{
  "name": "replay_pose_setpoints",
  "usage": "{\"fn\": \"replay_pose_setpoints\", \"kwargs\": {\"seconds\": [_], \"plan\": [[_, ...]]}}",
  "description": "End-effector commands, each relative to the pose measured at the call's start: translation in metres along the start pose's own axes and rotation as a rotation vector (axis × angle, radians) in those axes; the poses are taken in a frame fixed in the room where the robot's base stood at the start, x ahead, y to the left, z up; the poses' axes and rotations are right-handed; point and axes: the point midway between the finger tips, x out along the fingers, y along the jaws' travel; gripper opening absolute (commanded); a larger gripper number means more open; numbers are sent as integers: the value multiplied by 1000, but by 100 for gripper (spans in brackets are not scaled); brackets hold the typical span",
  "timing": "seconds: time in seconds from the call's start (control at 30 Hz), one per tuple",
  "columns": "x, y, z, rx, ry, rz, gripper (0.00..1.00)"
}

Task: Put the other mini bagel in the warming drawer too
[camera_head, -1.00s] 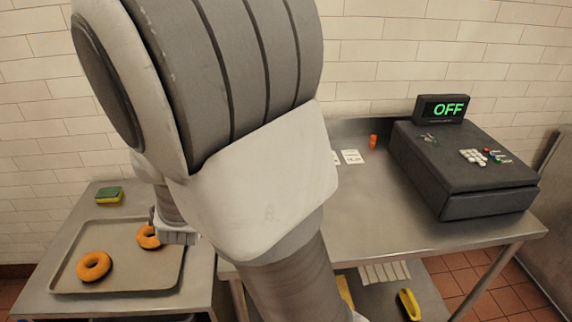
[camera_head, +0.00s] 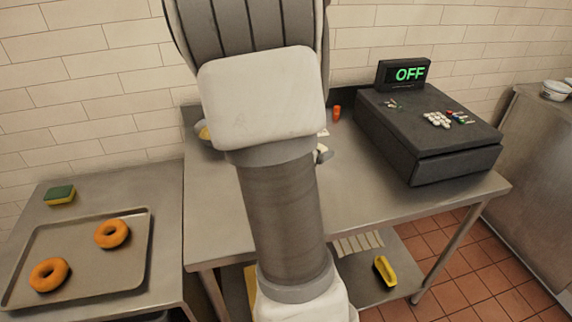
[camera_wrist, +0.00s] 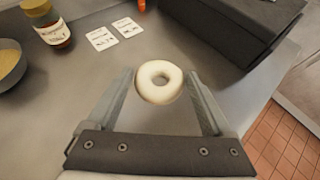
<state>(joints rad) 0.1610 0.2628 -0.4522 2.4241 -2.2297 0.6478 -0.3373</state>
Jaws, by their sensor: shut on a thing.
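In the head view my arm hides most of the gripper and the ring. A dark box (camera_head: 430,130) with a lit OFF display stands on the table at the right; its drawer-like front looks closed. I cannot tell whether it is the warming drawer. Two orange rings (camera_head: 50,274) (camera_head: 112,233) lie apart on the tray (camera_head: 85,285) at the left.
A green and yellow sponge (camera_head: 60,195) lies behind the tray. A bowl (camera_wrist: 10,68), a jar (camera_wrist: 50,28) and white cards (camera_wrist: 102,38) stand or lie at the table's back left. A yellow object (camera_head: 384,270) and a striped cloth (camera_head: 358,243) are on the lower shelf. The table's front is clear.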

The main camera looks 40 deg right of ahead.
Motion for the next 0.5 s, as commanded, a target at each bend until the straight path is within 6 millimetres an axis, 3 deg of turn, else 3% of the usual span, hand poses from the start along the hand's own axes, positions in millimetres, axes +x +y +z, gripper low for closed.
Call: {"fn": "replay_pose_setpoints", "kwargs": {"seconds": [0.07, 0.17, 0.5], "plan": [[5, -11, 1, 14, 0, -26, 31], [8, -12, -1, 19, 1, -39, 31], [21, 48, -36, 15, 0, -38, 31]]}}
